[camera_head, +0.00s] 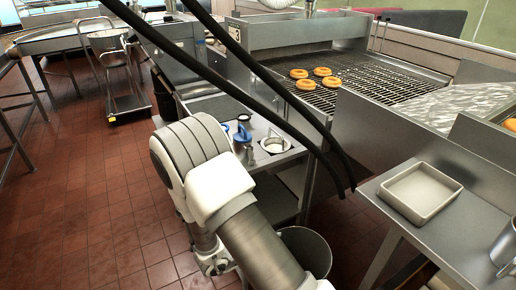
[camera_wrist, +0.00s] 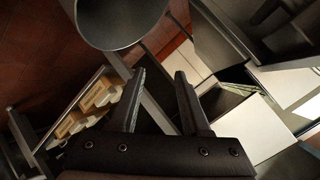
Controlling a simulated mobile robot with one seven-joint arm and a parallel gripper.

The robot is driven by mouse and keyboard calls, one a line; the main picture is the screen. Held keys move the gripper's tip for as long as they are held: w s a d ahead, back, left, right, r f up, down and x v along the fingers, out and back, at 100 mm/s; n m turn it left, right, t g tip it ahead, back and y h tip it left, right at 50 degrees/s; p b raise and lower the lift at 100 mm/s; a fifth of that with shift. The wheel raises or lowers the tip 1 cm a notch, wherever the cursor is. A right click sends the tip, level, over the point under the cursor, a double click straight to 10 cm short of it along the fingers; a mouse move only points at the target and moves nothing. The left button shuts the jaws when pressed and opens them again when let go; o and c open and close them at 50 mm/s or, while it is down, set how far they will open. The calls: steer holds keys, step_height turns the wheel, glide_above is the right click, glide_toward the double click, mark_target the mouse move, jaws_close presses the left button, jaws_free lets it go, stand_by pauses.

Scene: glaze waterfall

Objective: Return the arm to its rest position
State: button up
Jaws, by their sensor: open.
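My arm (camera_head: 255,235) rises from the bottom of the head view, with a bent white joint in front of the grey side table. My gripper is not visible in the head view. In the wrist view my gripper (camera_wrist: 160,74) shows as two dark fingers standing apart, with nothing between them. A grey round metal vessel (camera_wrist: 122,22) is beyond the fingertips at the top of the wrist view. I cannot tell how far it is from the fingers.
A bucket (camera_head: 308,248) is on the floor beside the arm. A conveyor (camera_head: 365,80) carries several doughnuts. A square pan (camera_head: 420,192) lies on the right counter. Open tiled floor (camera_head: 85,200) is at left.

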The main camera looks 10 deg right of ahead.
steer(key=w+a+r+n+t+y, duration=0.1)
steer(key=w+a+r+n+y, duration=0.35)
steer(key=r, duration=0.35)
steer(key=w+a+r+n+t+y, duration=0.1)
steer(key=w+a+r+n+y, duration=0.3)
steer(key=r, duration=0.4)
steer(key=s+r+n+y, duration=0.5)
steer(key=s+r, duration=0.1)
steer(key=r, duration=0.4)
steer(key=s+d+r+n+g+h, duration=0.1)
steer(key=s+d+r+n, duration=0.2)
steer(key=s, duration=0.4)
steer(key=s+d+r+n+h, duration=0.1)
steer(key=s+d+r+n, duration=0.15)
steer(key=s+d, duration=0.35)
steer(key=s+d+r+n+g+h, duration=0.1)
steer(key=s+d+r+n+h, duration=0.15)
steer(key=s, duration=0.55)
step_height(320, 180, up, 15)
steer(key=y+p, duration=0.1)
steer(key=p, duration=1.5)
steer(key=shift+w+a+r+n, duration=0.2)
steer(key=shift+n, duration=0.25)
steer(key=shift+s, duration=0.1)
